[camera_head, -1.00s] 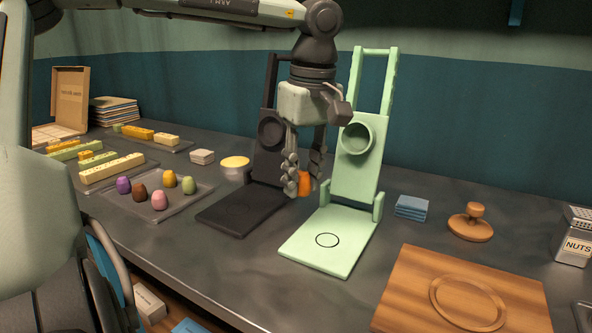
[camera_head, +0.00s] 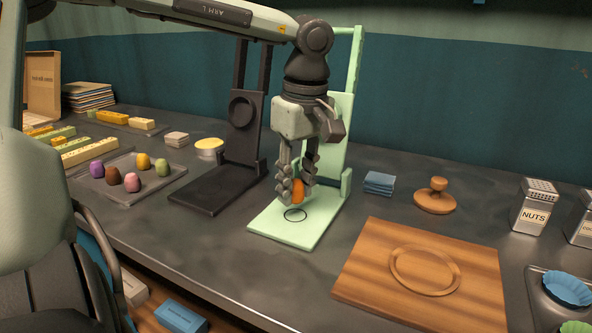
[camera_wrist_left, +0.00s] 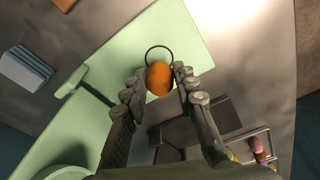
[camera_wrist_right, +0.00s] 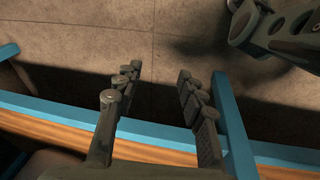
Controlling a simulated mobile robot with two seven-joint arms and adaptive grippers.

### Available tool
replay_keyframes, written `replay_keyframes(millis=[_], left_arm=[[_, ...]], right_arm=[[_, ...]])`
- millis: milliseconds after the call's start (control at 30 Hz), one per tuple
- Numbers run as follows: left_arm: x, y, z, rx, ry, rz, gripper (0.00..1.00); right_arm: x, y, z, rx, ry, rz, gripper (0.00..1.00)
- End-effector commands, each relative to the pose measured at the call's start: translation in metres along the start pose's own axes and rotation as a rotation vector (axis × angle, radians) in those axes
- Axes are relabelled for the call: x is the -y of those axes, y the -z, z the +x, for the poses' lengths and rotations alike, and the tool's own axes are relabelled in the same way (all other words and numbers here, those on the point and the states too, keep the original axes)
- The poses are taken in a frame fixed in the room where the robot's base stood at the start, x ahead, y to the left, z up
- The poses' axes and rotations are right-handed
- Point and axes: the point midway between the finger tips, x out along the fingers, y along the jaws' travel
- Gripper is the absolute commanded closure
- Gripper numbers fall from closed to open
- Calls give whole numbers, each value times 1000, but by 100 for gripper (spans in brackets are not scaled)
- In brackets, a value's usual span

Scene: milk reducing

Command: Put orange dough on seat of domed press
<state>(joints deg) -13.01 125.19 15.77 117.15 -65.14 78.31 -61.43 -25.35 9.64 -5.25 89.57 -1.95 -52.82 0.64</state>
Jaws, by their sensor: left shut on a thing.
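My left gripper (camera_head: 297,184) is shut on the orange dough (camera_head: 298,192), an egg-shaped lump. It holds the dough above the base plate of the pale green press (camera_head: 285,233), just behind the black ring (camera_head: 295,215) marked on that plate. In the left wrist view the dough (camera_wrist_left: 159,80) sits between the fingertips and overlaps the near edge of the ring (camera_wrist_left: 159,47). The green press's upright panel is partly hidden by my arm. My right gripper (camera_wrist_right: 157,80) is open and empty in the right wrist view, above the floor.
A dark press (camera_head: 215,190) stands left of the green one. A tray (camera_head: 157,181) with several coloured dough lumps lies farther left. Blue pads (camera_head: 379,183), a wooden stamp (camera_head: 435,198) and a wooden board (camera_head: 365,280) are to the right. A blue-edged rail (camera_wrist_right: 160,135) runs under my right gripper.

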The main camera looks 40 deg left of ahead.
Motion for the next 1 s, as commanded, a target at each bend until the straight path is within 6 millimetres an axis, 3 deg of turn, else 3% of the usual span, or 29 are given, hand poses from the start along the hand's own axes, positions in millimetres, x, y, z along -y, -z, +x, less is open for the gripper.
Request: replay_keyframes(millis=[133,500,1000], left_arm=[[0,-1,8,0,0,-1,92],[0,-2,19,0,0,-1,92],[0,-3,24,0,0,-1,92]], right_arm=[[-10,10,-9,-13,-11,6,60],[-11,35,-37,-41,-6,32,60],[-12,45,-54,-51,-4,43,60]])
